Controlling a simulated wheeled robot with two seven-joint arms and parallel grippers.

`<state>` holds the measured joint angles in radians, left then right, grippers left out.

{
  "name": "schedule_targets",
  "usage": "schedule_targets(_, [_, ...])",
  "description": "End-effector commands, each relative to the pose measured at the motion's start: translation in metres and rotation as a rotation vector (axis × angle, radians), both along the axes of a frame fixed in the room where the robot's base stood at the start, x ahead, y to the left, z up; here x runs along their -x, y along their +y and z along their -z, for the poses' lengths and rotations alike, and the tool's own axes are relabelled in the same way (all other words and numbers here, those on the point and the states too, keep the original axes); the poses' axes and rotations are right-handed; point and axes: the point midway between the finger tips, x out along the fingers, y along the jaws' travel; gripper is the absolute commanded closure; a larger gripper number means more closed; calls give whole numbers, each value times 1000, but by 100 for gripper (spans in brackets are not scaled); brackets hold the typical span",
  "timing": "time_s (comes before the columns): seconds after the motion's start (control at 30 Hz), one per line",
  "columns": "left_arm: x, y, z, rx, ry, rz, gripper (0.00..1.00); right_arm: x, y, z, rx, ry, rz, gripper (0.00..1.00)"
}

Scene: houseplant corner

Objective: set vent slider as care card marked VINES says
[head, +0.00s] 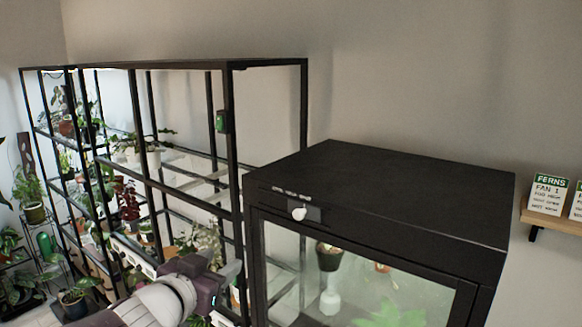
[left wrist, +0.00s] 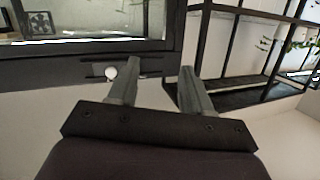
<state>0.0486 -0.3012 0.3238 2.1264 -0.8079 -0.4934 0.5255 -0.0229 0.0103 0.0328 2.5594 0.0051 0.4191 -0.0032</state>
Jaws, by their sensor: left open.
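The vent slider's white knob (head: 299,213) sits on the top front edge of a black glass-fronted cabinet (head: 400,190), near the middle of its track, below small labels too small to read. It also shows in the left wrist view (left wrist: 111,72). My left gripper (head: 232,271) is left of and below the knob in the head view. In the left wrist view its open, empty fingers (left wrist: 160,68) are beside the knob, which is not between them. A care card headed FERNS (head: 549,195) stands at the far right. No card marked VINES is readable. My right gripper is not seen.
A second card (head: 577,205), cut off by the picture edge, stands beside the FERNS card on a wooden wall shelf (head: 545,222). Black metal racks (head: 235,150) with several potted plants stand left of the cabinet. Plants show behind the cabinet's glass. The cabinet top is clear.

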Motion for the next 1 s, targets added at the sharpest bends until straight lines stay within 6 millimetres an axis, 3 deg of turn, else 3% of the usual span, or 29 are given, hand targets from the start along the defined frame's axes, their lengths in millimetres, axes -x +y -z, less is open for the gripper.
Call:
schedule_targets(0.03, [2,-21,-21,46,-74,106,51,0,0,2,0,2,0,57])
schedule_targets(0.1, [10,-46,-37,117,-123,232,51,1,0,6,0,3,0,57])
schedule_targets(0.2, [17,-61,-48,202,-130,310,51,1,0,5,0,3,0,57])
schedule_targets(0.37, [-2,-77,-50,223,-120,311,51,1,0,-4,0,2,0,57])
schedule_targets(0.7, [-69,-124,-51,222,-120,306,51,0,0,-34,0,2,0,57])
schedule_targets(1.0, [-84,-134,-47,220,-121,304,51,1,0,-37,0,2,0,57])
